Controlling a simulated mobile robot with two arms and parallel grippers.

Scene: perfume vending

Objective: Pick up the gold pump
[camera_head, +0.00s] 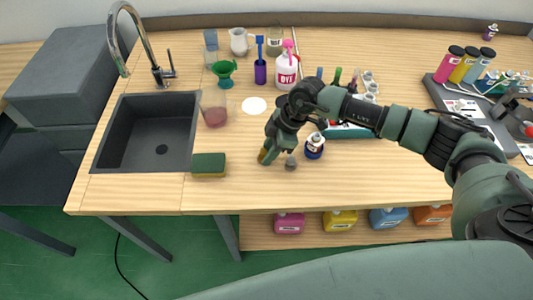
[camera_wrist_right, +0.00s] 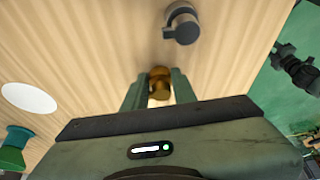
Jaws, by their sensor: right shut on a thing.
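The gold pump (camera_wrist_right: 159,84) shows in the right wrist view between the two fingers of my right gripper (camera_wrist_right: 159,92). The fingers are shut on it, just above the wooden table top. In the head view the right gripper (camera_head: 269,150) points down at the table, and a small gold part (camera_head: 262,155) shows at its fingertips. A grey pump-like piece (camera_head: 291,161) stands just right of the gripper, and it also shows in the wrist view (camera_wrist_right: 182,22). My left gripper is not in view.
A blue-and-white bottle (camera_head: 314,147) stands close right of the gripper. A green-yellow sponge (camera_head: 209,165) lies to the left, by the sink (camera_head: 146,135). A beaker with pink liquid (camera_head: 213,109) and a white disc (camera_head: 254,106) are behind. The table's front is mostly clear.

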